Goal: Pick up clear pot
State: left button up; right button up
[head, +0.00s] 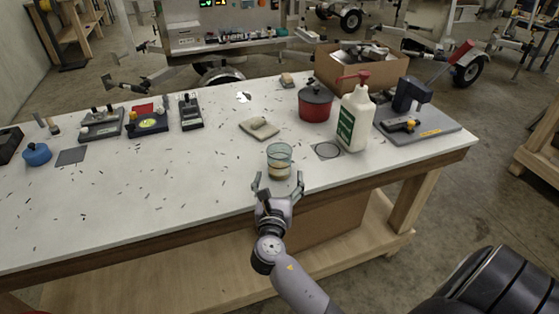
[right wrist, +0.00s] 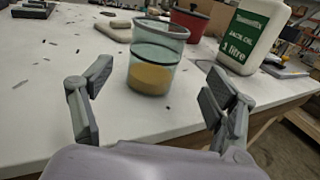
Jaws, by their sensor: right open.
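The clear pot (head: 279,160) stands upright near the front edge of the white workbench (head: 200,185). It is a see-through cup with a dark band and yellowish-brown contents in its lower part. It also shows in the right wrist view (right wrist: 154,55), centred between and beyond the fingers. My right gripper (head: 278,182) is open and empty, just on the near side of the pot, with its fingers spread to either side and apart from it. It shows in the right wrist view too (right wrist: 150,98). My left gripper is not in view.
A red pot with a dark lid (head: 315,104) and a beige block (head: 259,129) are behind. A cardboard box (head: 335,70) stands at the back. The bench left of the pot is mostly clear.

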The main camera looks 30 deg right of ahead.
aim_at(278, 168)
jog(key=x, duration=0.2)
jog(key=shift+w+d, duration=0.2)
jog(key=shift+w, duration=0.1)
jog(key=x, duration=0.4)
jog(key=shift+w+a+r+p, duration=0.15)
jog(key=shift+w+p, duration=0.1)
jog(key=shift+p, duration=0.15)
jog(key=shift+w+d, duration=0.35)
jog(key=shift+w, duration=0.05)
jog(key=shift+c, duration=0.5)
jog(key=c, duration=1.2)
jog(key=shift+c, duration=0.3)
